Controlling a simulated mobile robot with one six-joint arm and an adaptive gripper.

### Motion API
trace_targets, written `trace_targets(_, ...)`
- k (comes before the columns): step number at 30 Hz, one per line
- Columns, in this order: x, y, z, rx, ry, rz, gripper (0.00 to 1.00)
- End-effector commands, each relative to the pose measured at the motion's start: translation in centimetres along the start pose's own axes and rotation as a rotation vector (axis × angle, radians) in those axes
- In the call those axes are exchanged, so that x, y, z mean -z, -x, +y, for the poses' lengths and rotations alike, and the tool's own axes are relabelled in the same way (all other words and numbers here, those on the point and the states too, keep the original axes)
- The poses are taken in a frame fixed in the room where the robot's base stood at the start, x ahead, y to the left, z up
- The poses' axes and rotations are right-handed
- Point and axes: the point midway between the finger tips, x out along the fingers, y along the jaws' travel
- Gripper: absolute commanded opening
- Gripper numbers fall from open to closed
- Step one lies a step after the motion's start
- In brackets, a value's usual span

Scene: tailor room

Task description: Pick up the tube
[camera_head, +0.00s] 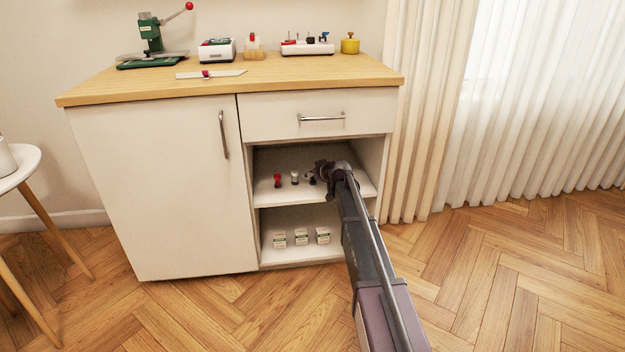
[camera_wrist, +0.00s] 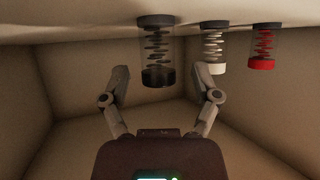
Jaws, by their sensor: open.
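Three clear tubes with coiled contents stand in a row on the upper open shelf. One has a red cap (camera_head: 277,181), one a white cap (camera_head: 295,178) and one a black cap (camera_head: 311,177). The wrist view shows them inverted: the black-capped tube (camera_wrist: 155,48), white-capped tube (camera_wrist: 213,45) and red-capped tube (camera_wrist: 264,46). My gripper (camera_wrist: 161,72) is open, and the black-capped tube's cap end appears between its fingertips. No contact is visible, and I cannot tell the remaining depth. In the head view my gripper (camera_head: 322,172) is inside the shelf, right of the tubes.
The shelf (camera_head: 345,186) has a side wall close right of my arm and a drawer (camera_head: 285,117) above. Several small white boxes (camera_head: 301,237) stand on the lower shelf. A closed cabinet door (camera_head: 160,185) is left. Tools stand on the wooden top (camera_head: 130,88).

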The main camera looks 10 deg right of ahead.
Motion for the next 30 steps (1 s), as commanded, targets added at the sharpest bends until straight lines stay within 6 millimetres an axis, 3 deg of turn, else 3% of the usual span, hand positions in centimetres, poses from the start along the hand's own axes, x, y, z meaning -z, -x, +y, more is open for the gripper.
trace_targets(4,-0.02,0.04,0.09,-0.001,0.000,0.000,0.80)
trace_targets(5,-0.02,0.04,0.09,-0.001,-0.001,0.000,0.74)
trace_targets(12,-0.02,0.04,0.10,-0.001,0.000,0.000,0.02)
trace_targets(30,0.55,0.34,0.08,-0.001,0.000,0.000,0.00)
